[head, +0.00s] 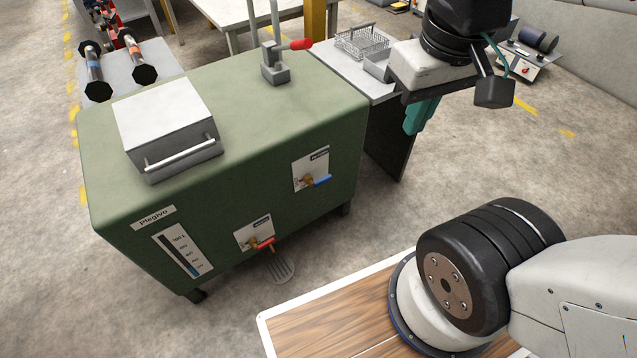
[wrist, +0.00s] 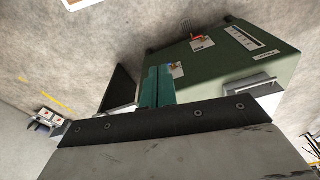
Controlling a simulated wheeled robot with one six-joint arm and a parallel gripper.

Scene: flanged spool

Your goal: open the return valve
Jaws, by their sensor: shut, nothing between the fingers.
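A green tank (head: 240,130) carries two small brass valves on white plates on its front. The upper right valve has a blue lever (head: 322,181) and the lower one a red lever (head: 265,243). Both levers point to the right, roughly along the front. The plate labels are too small to read, so I cannot tell which is the return valve. My gripper (head: 411,131) has teal fingers, shut and empty, in the air right of the tank, apart from both valves. In the wrist view the fingers (wrist: 158,70) partly cover the blue valve's plate; the red lever (wrist: 196,43) shows beyond.
A grey lidded box with a bar handle (head: 180,154) and a red-handled lever clamp (head: 296,45) are on the tank top. A side table (head: 345,68) with a wire basket (head: 362,42) adjoins the tank's right. A drain grate (head: 281,267) lies below.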

